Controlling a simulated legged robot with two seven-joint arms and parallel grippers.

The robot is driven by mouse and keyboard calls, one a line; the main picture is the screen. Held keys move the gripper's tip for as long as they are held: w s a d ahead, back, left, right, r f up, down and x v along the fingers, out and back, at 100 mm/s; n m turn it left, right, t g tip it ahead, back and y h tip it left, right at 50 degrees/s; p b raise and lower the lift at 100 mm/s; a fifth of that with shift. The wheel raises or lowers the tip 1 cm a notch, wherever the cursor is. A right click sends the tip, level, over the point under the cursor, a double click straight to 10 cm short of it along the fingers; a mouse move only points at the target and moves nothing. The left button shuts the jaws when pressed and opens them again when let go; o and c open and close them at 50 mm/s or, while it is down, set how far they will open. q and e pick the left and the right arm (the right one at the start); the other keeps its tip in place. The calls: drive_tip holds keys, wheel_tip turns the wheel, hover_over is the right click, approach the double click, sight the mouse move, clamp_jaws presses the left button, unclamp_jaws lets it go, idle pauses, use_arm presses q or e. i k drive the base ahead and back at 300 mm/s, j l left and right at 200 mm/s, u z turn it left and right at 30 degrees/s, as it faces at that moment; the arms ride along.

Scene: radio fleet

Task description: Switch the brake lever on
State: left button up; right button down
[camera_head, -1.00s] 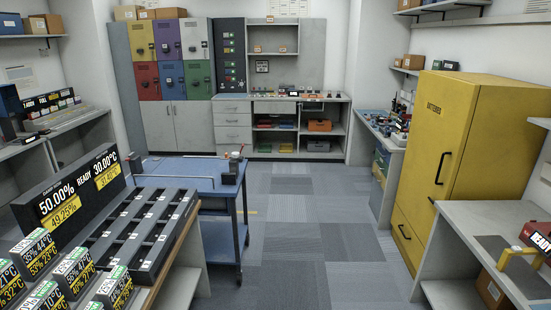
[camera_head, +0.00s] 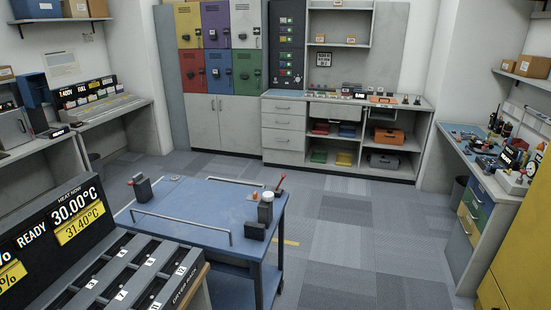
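A blue-topped cart (camera_head: 190,212) stands in the middle foreground with low metal rails along its edges. At its right end a small lever with a red tip (camera_head: 280,183) leans up and to the right; I take it for the brake lever, but no label is readable. Next to it stands a dark block with a white round top (camera_head: 266,205). A dark block with a red part (camera_head: 141,188) sits at the cart's left end. Neither of my grippers is in view.
A black numbered rack (camera_head: 125,285) with a display reading "READY" (camera_head: 60,220) fills the lower left. Lockers (camera_head: 220,45) and a grey bench (camera_head: 340,100) line the back. A cluttered bench (camera_head: 470,150) and yellow cabinet (camera_head: 525,260) are at right. The floor (camera_head: 350,230) right of the cart is clear.

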sight(284, 174)
drive_tip(key=i+l+u, duration=0.15)
drive_tip(key=i+u, duration=0.3)
drive_tip(key=i+l+u, duration=0.9)
drive_tip(key=i+l, duration=0.1)
drive_tip(key=i, duration=0.3)
